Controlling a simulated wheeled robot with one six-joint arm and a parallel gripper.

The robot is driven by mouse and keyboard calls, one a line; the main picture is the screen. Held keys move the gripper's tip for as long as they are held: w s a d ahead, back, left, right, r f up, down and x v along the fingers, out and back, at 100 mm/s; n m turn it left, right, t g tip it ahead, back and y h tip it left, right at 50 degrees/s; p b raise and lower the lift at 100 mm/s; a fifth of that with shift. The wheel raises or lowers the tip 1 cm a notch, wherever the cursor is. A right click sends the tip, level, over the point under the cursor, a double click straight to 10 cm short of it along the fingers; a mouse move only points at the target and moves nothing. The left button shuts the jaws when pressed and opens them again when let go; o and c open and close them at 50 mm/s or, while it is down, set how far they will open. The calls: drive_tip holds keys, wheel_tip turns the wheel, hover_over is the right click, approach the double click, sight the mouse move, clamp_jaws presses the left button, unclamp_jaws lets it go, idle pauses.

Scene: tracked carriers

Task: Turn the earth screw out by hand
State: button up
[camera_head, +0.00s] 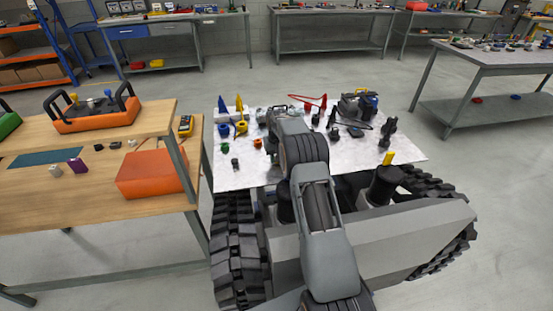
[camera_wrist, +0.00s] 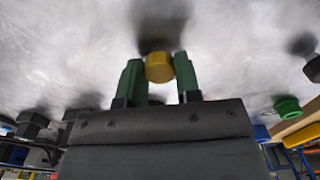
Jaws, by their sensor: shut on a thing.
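A short yellow round piece (camera_wrist: 159,68), which looks like the earth screw, sits between the two green fingertips of my gripper (camera_wrist: 158,78) in the wrist view. The fingers are closed on its sides. A dark blurred patch lies just beyond it on the pale grey surface. Whether its thread is still in a hole cannot be seen. In the head view my own arm hides the gripper and the screw.
In the wrist view a green round part (camera_wrist: 287,107) lies right. A wooden bench (camera_head: 60,215) stands left.

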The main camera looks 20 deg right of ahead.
drive_tip(key=shift+n, duration=0.5)
drive_tip(key=n, duration=0.9)
drive_tip(key=shift+f+n, duration=0.1)
drive_tip(key=shift+n, duration=0.3)
drive_tip(key=o, duration=0.8)
